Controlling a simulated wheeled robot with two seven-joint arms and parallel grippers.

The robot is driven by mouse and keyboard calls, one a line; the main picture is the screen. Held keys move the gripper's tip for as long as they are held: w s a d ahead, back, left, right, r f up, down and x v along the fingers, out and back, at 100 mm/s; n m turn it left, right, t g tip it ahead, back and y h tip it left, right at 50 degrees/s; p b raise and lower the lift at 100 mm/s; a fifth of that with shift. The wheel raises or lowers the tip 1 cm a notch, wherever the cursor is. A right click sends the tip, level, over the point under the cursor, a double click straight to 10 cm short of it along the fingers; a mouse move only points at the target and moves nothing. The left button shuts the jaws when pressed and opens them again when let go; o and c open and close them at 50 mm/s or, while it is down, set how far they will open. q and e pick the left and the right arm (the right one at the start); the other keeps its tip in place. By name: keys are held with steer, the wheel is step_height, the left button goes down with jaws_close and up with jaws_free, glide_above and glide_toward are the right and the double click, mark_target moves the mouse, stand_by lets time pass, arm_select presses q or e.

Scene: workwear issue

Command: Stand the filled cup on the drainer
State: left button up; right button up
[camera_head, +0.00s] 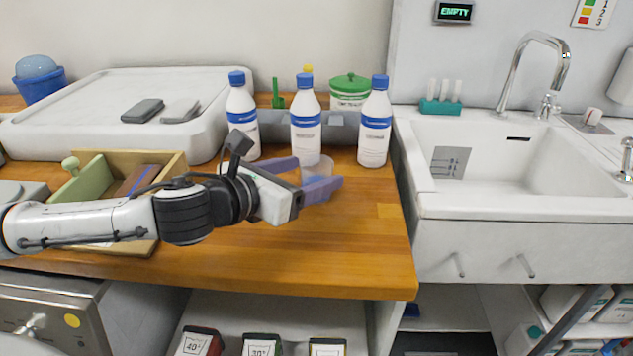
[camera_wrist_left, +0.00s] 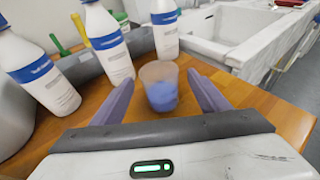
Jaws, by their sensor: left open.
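A translucent cup (camera_wrist_left: 158,88) with blue liquid in its lower part stands upright on the wooden worktop, between the spread purple fingers of my left gripper (camera_wrist_left: 160,80). The wrist view shows a gap on each side of it, so the cup is not gripped. In the head view my left gripper (camera_head: 311,175) reaches in from the left, and its fingers hide much of the cup (camera_head: 319,162). Which surface is the drainer I cannot tell for sure; a white sink (camera_head: 500,205) with a grey patterned patch in its basin is at the right. My right gripper is not in view.
Three white bottles with blue caps (camera_head: 305,115) stand just behind the cup. A wooden box (camera_head: 175,160) lies under my left arm, and a big white tray (camera_head: 90,95) is behind it. The worktop (camera_head: 370,230) is clear towards its front right edge.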

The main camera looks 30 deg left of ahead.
arm_select(q)
steer(key=shift+x, duration=1.5)
steer(key=shift+c, duration=0.2)
steer(key=c, duration=1.1)
steer(key=shift+r, duration=0.15)
steer(key=shift+c, duration=0.2)
